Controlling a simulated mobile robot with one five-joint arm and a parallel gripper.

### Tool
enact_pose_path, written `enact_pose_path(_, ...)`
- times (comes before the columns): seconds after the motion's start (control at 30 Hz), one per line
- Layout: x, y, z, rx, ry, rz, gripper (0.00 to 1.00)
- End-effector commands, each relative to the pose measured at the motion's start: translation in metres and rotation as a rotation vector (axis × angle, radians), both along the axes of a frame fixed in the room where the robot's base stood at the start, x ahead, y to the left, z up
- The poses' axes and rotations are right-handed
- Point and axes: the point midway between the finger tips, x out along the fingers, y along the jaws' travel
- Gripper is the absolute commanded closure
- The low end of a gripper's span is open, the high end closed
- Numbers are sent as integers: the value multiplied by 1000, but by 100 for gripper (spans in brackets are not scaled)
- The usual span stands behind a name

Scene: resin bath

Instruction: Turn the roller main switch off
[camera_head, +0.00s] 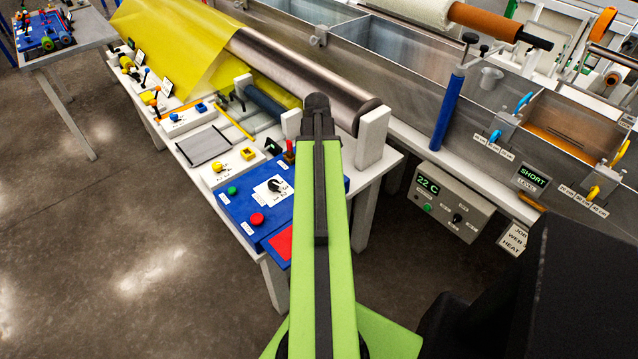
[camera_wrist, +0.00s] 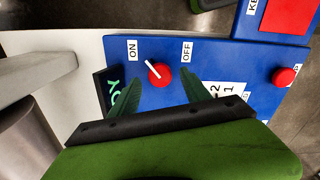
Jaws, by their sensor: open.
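The roller main switch (camera_wrist: 160,74) is a red round knob with a white pointer on the blue control panel (camera_wrist: 205,55). ON and OFF labels stand above it in the wrist view. The pointer slants up and left, toward ON. My gripper (camera_wrist: 161,76) is open, its two dark green fingers on either side of the switch in that view, with nothing held. I cannot tell whether they touch it. In the head view, the blue panel (camera_head: 236,206) lies left of my arm. My arm hides the gripper there.
A red button (camera_wrist: 284,76) and a partly hidden numbered dial (camera_wrist: 226,92) are right of the switch. A black display (camera_wrist: 114,88) with green letters stands close at left. The metal roller (camera_head: 310,80) and its white end post (camera_head: 372,138) stand behind the panel.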

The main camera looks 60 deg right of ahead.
Motion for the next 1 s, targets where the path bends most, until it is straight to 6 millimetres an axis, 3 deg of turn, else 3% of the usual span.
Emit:
enact_pose_path(0.03, 0, 0, -14, 0, 0, 0, 45)
enact_pose_path(0.1, 0, 0, -18, 0, 0, 0, 45)
enact_pose_path(0.37, 0, 0, -16, 0, 0, 0, 45)
enact_pose_path(0.8, 0, 0, -16, 0, 0, 0, 100)
enact_pose_path(0.87, 0, 0, -16, 0, 0, 0, 100)
enact_pose_path(0.9, 1, -11, -16, -1, -1, -2, 100)
enact_pose_path(1.0, 0, -4, -16, -5, 0, -5, 100)
